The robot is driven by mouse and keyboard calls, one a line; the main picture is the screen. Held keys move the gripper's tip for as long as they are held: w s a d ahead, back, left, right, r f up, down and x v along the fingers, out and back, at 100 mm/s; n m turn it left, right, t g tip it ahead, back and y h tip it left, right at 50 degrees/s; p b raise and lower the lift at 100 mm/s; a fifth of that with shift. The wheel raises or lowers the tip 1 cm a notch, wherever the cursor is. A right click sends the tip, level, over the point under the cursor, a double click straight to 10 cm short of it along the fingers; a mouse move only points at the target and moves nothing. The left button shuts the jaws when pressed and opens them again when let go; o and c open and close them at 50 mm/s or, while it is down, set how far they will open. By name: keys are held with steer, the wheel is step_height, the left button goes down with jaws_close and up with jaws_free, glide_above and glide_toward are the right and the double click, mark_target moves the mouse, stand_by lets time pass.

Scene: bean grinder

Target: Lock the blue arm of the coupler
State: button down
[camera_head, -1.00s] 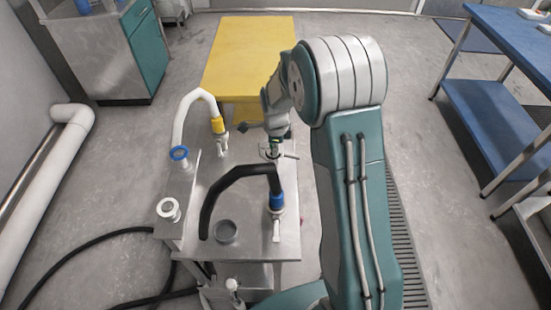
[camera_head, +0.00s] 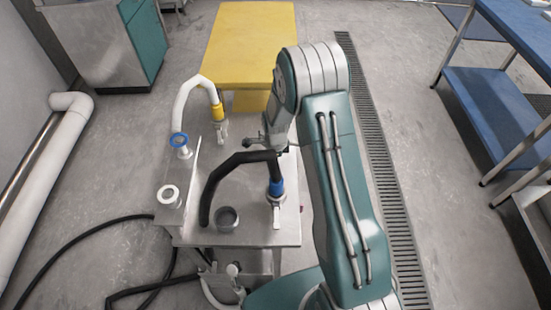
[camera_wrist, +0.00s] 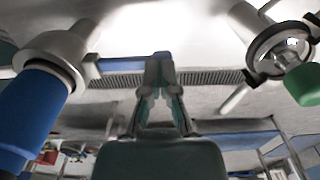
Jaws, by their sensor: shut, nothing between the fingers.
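The coupler (camera_head: 277,188) with a blue collar joins the black hose to the right part of the steel table. In the wrist view its blue collar (camera_wrist: 28,110) and pale metal body are large at the left. A blue bar (camera_wrist: 120,64) runs from beside the coupler body toward my fingertips and looks like its arm; I cannot tell whether it is locked. My gripper (camera_wrist: 158,62) is shut and empty in the middle of the wrist view, right of the coupler. I cannot tell whether it touches the bar. In the head view my arm largely hides the gripper.
A metal ring fitting (camera_wrist: 280,45) with a green part is right of my gripper. The black hose (camera_head: 225,175) arches over the steel table (camera_head: 255,238). A white hose (camera_head: 187,100) with a yellow collar stands behind. A yellow table (camera_head: 245,45) is at the back.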

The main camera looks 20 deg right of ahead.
steer(key=shift+f, duration=0.1)
steer(key=f+g, duration=0.2)
steer(key=g, duration=0.1)
steer(key=shift+w+d+y, duration=0.1)
steer(key=shift+w+y, duration=0.25)
steer(key=shift+y, duration=0.05)
steer(key=f+g, duration=0.1)
steer(key=g, duration=0.1)
steer(key=shift+f+g+y, duration=0.35)
steer(key=shift+g+y, duration=0.05)
steer(key=shift+x, duration=2.75)
steer(key=shift+s, duration=0.2)
